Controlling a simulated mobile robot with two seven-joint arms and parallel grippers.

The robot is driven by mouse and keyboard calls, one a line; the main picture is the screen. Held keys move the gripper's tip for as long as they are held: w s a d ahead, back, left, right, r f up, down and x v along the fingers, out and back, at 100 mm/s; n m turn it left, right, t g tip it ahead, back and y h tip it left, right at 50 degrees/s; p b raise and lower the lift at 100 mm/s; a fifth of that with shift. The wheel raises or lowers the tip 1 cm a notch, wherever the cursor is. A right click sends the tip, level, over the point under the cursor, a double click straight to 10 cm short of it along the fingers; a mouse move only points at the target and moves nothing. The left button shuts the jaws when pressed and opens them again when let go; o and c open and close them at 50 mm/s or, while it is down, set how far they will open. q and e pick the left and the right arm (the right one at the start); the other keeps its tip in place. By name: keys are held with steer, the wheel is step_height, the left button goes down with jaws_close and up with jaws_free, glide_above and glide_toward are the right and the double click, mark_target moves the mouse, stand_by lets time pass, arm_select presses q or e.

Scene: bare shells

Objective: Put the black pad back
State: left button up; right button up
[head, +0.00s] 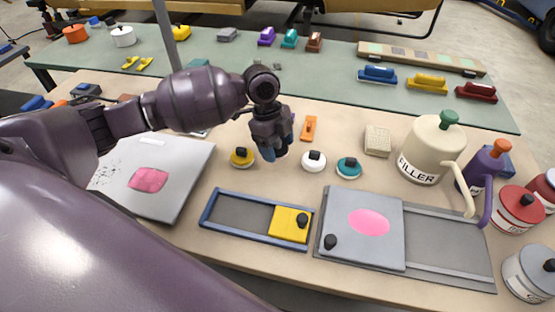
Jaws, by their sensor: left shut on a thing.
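My left gripper (273,150) reaches down over the middle of the near table, in the row of small round pads. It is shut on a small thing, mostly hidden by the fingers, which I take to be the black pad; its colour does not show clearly. It is between a yellow pad (242,158) on the left and a white pad (314,161) on the right. I cannot tell whether it touches the table. A teal pad (348,167) sits further right. These three pads have dark knobs. My right gripper is not in view.
A blue-framed tray (235,213) with a yellow sliding cover (290,224) and a grey panel with a pink patch (362,230) lie in front. A white board (165,180) lies left. A filler jug (431,150) and cans stand right. An orange tool (309,128) lies behind the pads.

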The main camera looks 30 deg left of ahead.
mark_target(277, 168)
arm_select(q)
step_height(277, 168, down, 6)
steer(key=shift+r+b, duration=0.1)
steer(key=shift+b, duration=0.2)
steer(key=shift+r, duration=0.1)
steer(key=o, duration=0.9)
steer(key=shift+o, duration=0.2)
